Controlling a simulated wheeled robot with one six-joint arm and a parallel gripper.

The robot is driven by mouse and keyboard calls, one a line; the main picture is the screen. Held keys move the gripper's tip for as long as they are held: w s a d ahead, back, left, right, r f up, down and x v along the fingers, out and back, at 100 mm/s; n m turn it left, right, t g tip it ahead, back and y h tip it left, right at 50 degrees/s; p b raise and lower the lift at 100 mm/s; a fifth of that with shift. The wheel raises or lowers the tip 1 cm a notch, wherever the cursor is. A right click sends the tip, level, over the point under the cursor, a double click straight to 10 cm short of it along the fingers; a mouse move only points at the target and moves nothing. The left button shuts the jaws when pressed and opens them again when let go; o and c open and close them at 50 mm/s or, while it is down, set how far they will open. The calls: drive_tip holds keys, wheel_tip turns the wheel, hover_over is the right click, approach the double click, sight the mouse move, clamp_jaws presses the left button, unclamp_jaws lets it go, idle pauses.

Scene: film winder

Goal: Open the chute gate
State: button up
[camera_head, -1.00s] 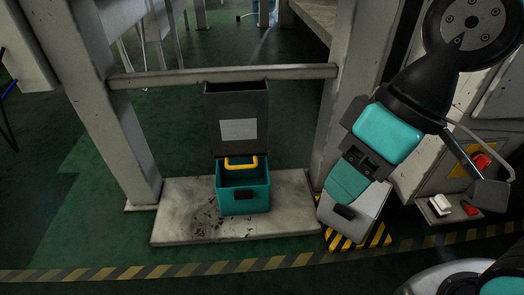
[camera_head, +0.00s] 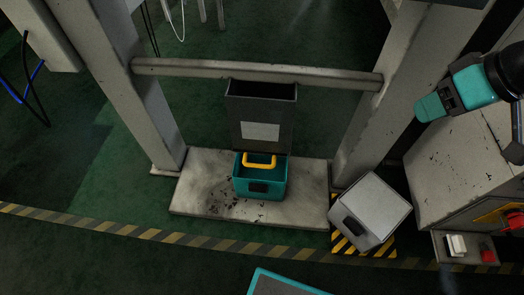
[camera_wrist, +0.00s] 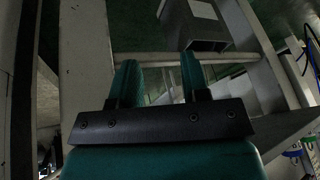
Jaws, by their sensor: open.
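My gripper (camera_head: 432,107) is at the upper right, well apart from the chute and handle. In the wrist view its two teal fingers (camera_wrist: 161,78) are spread and empty.
A pale box (camera_head: 370,207) stands right of the stained base slab (camera_head: 200,183). A machine cabinet (camera_head: 450,170) is at the right.

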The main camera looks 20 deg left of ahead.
drive_tip(key=w+a+f+n+y+p, duration=0.2)
drive_tip(key=w+a+f+n+y, duration=0.2)
drive_tip(key=w+a+f+n, duration=0.6)
drive_tip(key=n+t+y+p, duration=0.4)
drive_tip(key=n+t+y, duration=0.2)
drive_tip(key=n, duration=0.4)
approach(260, 166)
drive_tip(key=a+b, duration=0.1)
drive_tip(key=b, duration=0.6)
drive_tip(key=w+a+f+b, duration=0.1)
drive_tip(key=b, duration=0.7)
drive_tip(key=w+a+b, duration=0.1)
drive_tip(key=b, duration=0.6)
drive_tip(key=shift+w+a+f, duration=0.25)
drive_tip(key=shift+a+f, duration=0.1)
drive_tip(key=shift+f, duration=0.05)
drive_tip(key=shift+a+b, duration=0.1)
drive_tip(key=shift+b, duration=0.7)
drive_tip(key=shift+r+b+x, duration=0.2)
drive_tip(key=shift+b+x, duration=0.25)
drive_tip(key=shift+x, duration=0.95)
drive_tip(key=shift+r+b+x, duration=0.15)
drive_tip(key=shift+b+x, duration=0.25)
drive_tip(key=shift+x, duration=1.05)
